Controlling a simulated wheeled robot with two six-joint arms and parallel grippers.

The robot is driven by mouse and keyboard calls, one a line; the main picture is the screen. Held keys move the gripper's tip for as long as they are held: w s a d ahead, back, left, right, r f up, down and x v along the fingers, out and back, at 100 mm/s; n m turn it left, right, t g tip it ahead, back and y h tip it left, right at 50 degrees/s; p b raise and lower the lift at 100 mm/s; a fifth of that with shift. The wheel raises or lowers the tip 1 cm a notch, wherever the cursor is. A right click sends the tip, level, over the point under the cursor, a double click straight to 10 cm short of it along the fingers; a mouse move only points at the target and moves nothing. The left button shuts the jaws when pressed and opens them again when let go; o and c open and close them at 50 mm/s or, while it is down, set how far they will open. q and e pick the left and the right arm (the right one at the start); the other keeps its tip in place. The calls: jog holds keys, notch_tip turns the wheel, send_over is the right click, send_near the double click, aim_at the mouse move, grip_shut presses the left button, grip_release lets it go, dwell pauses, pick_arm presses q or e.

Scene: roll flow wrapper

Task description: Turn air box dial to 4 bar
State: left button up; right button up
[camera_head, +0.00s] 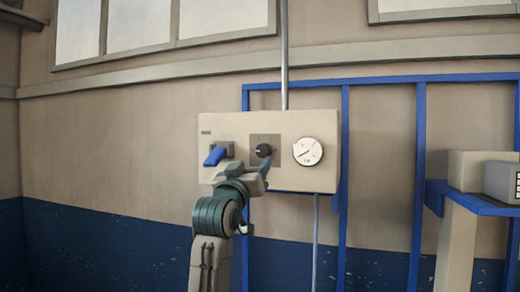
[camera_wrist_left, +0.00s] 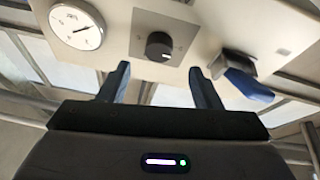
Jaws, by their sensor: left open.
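The air box (camera_head: 290,181) is a beige panel on the wall. Its black round dial (camera_head: 263,150) sits on a grey plate in the middle, and a white round gauge (camera_head: 308,152) is to the right, its needle pointing lower left. The gauge numbers are too small to read. My left gripper (camera_head: 254,164) is just in front of and below the dial in the head view. In the left wrist view, which shows the box upside down, its open fingers (camera_wrist_left: 160,72) point at the dial (camera_wrist_left: 159,46), with nothing between them. Contact with the dial is not visible. My right gripper is out of view.
A blue lever (camera_head: 215,155) sticks out of the box left of the dial, close to my gripper; it also shows in the left wrist view (camera_wrist_left: 248,85). A blue frame (camera_head: 345,215) stands around the box.

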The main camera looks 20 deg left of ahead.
aim_at(262, 153)
pick_arm(q)
jog(key=p+x, duration=0.2)
jog(key=x, duration=0.3)
jog(key=shift+s+d+r, duration=0.1)
jog(key=shift+r, duration=0.05)
jog(key=shift+w+r+p, duration=0.1)
jog(key=shift+w+p, duration=0.4)
jog(key=shift+w, duration=0.3)
jog(key=c, duration=1)
